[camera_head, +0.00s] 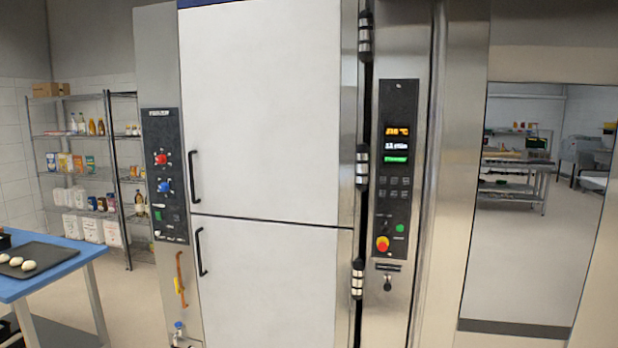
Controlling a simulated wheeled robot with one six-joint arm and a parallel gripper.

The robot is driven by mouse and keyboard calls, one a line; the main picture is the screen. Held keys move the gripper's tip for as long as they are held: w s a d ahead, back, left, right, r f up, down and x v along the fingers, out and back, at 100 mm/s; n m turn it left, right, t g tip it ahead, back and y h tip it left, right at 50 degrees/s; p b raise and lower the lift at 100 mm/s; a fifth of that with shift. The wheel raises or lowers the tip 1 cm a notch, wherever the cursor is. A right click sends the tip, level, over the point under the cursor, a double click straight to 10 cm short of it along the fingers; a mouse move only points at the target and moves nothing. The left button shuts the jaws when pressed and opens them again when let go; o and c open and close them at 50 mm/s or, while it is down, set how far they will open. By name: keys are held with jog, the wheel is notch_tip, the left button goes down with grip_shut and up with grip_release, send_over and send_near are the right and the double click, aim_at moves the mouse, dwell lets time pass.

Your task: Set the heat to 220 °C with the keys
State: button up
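A tall black control panel (395,170) is set in the steel oven front, right of centre. At its top an orange display (397,131) shows a temperature in °C; its digits are too blurred to read surely. Below it a white line (396,146) reads about 11 or 12 min, then a green line (396,158). Several small dark keys (394,187) sit in two rows under the displays; their labels are too small to read. A green button (400,228) and a red knob on yellow (382,244) are lower down. My gripper is not in view.
Two white doors (262,110) with black handles stand left of the panel. Another control panel (164,175) with red and blue knobs is further left. A blue table (45,262) with a black tray stands at the left edge, shelves (75,165) behind.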

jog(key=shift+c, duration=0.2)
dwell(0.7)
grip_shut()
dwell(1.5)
